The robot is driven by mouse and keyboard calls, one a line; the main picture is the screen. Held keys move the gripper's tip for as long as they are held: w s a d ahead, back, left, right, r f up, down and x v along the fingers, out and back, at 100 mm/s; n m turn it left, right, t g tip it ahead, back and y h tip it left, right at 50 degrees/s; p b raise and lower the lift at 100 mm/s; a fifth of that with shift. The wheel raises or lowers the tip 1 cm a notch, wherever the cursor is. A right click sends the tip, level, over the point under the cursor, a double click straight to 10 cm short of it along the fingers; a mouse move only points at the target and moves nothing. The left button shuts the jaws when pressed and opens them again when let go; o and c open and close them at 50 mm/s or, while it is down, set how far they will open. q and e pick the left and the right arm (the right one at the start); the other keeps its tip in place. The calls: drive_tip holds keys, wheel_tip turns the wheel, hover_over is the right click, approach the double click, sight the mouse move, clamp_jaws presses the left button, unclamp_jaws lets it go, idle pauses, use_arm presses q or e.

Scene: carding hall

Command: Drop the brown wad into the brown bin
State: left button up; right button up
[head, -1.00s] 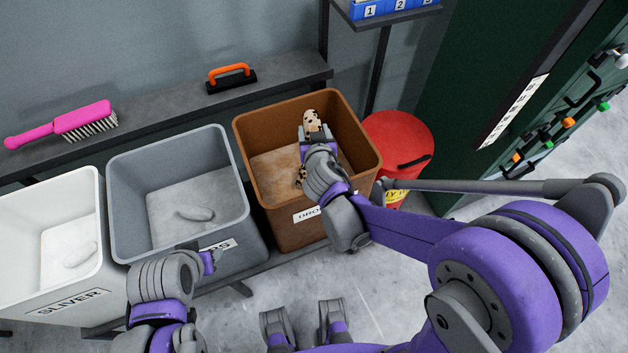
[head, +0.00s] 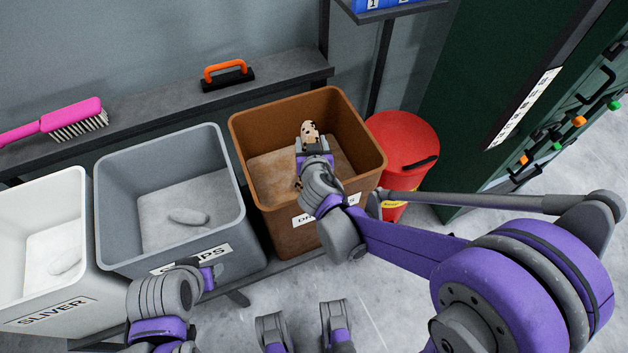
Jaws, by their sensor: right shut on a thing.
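The brown bin (head: 262,122) stands right of the grey bin, with a partly covered label on its front. My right gripper (head: 313,142) is over its opening, shut on a cream wad with dark brown spots (head: 309,130). The wad sticks out past the fingertips, apart from the bin walls. A small speckled bit (head: 298,184) shows left of my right wrist, mostly hidden; I cannot tell what it belongs to. My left gripper (head: 214,274) is low in front of the grey bin; its fingers are too unclear to judge.
A grey bin (head: 120,240) and a white bin labelled SLIVER (head: 85,285) each hold a pale wad. A red drum (head: 405,140) stands close right of the brown bin. A pink brush (head: 70,118) and an orange-handled tool (head: 226,75) lie on the shelf behind.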

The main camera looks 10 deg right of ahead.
drive_tip(key=o, duration=1.4)
drive_tip(key=shift+o, duration=0.2)
drive_tip(key=shift+s, duration=0.1)
drive_tip(key=p+v, duration=0.2)
drive_tip(key=v, duration=0.8)
drive_tip(key=shift+s+r, duration=0.25)
drive_tip(key=shift+s, duration=0.05)
drive_tip(key=s+d+r+g+h+p, duration=0.1)
drive_tip(key=s+d+r+g+p, duration=0.3)
drive_tip(key=s+d+p, duration=0.4)
drive_tip(key=s+r+n+g+y+p, duration=0.1)
drive_tip(key=s+r+g+y, duration=0.1)
drive_tip(key=s, duration=0.5)
drive_tip(key=shift+d+r+g+p, duration=0.25)
drive_tip(key=shift+g+p, duration=0.05)
drive_tip(key=shift+g, duration=0.4)
